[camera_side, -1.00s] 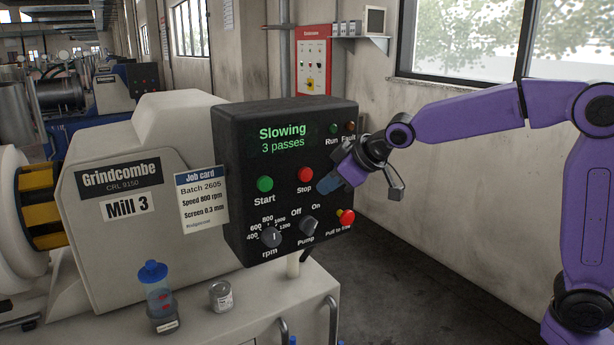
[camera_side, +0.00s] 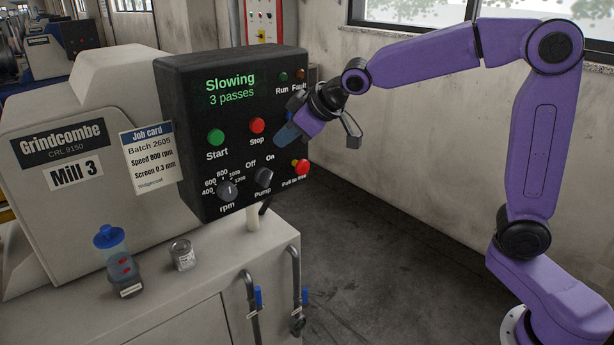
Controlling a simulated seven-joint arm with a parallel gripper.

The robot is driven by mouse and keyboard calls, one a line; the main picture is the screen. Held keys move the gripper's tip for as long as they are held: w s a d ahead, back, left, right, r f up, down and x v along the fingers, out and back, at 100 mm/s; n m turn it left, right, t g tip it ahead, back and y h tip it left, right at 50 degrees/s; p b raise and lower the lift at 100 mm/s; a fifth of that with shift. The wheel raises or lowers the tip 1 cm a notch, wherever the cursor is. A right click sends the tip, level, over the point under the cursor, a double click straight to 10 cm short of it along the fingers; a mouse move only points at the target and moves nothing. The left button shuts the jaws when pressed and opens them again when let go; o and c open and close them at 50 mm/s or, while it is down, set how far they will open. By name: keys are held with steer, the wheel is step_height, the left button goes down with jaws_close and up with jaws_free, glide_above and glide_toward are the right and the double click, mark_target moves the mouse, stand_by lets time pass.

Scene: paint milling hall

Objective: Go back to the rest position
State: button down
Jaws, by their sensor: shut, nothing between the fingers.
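My gripper (camera_side: 285,136) is shut and empty, close in front of the right part of the black control panel (camera_side: 188,80). It is to the right of the red Stop button (camera_side: 257,125); I cannot tell how wide the gap to the panel is. The display (camera_side: 230,89) reads "Slowing" and "3 passes" in green. The green Start button (camera_side: 216,137), the rpm knob (camera_side: 227,190), the pump switch (camera_side: 263,180) and the red pull-to-reset button (camera_side: 301,167) show below.
A blue-lidded bottle (camera_side: 112,248) and a small tin (camera_side: 182,255) stand on the cabinet top (camera_side: 215,262). Pipes with blue-handled valves (camera_side: 258,297) are at the cabinet's right side. A job card (camera_side: 148,156) hangs left of the panel. The floor on the right is clear.

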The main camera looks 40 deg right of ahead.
steer(key=s+f+n+g, duration=0.15)
steer(key=s+f, duration=0.25)
steer(key=s, duration=0.5)
steer(key=s+f+n+g, duration=0.1)
steer(key=s+f+g, duration=0.2)
steer(key=s, duration=0.7)
steer(key=s+d+f+n+g+h, duration=0.1)
steer(key=s+d+f+g, duration=0.1)
steer(key=s, duration=0.7)
steer(key=s+d+f+n+g+h, duration=0.1)
steer(key=s+d+f+g, duration=0.1)
steer(key=s+d, duration=0.3)
steer(key=s+f, duration=0.1)
steer(key=s, duration=0.3)
steer(key=shift+s+f+h, duration=0.25)
steer(key=shift+f+h, duration=0.05)
steer(key=shift+f, duration=0.1)
steer(key=c, duration=1.8)
jaws_free()
steer(key=shift+d+n, duration=0.1)
steer(key=shift+n, duration=0.15)
